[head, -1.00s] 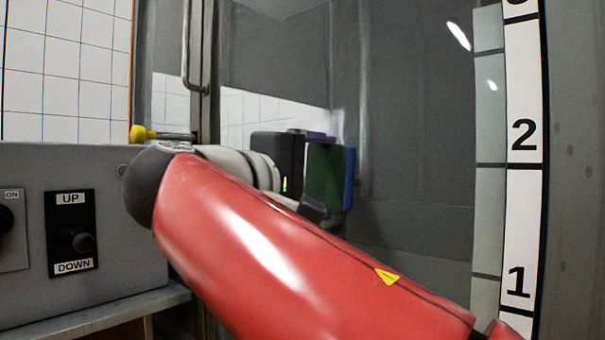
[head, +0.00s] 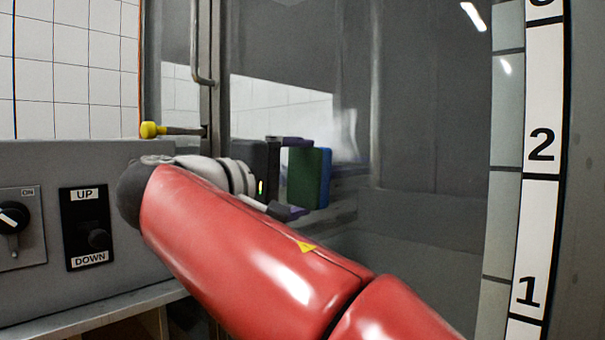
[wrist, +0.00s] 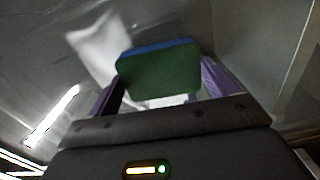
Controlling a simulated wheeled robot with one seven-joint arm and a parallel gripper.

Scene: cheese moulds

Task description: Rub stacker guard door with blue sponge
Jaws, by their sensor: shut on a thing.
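My gripper (head: 298,176) is shut on the blue sponge (head: 325,178), its purple fingers above and below it. The sponge has a green face towards my gripper and its blue side faces away, towards the stacker guard door (head: 290,50), a see-through panel with a metal handle (head: 193,45). In the wrist view the sponge (wrist: 158,72) sits between the fingers, blue edge farthest out. I cannot tell whether the blue side touches the panel. A pale streak (head: 345,125) shows on the panel just right of the sponge; it may be a smear or a reflection.
A grey control box (head: 40,170) with an UP/DOWN switch (head: 88,230) and a rotary knob (head: 14,218) stands at left. A yellow-tipped rod (head: 150,130) sticks out above it. A numbered white strip (head: 540,200) runs up the right side.

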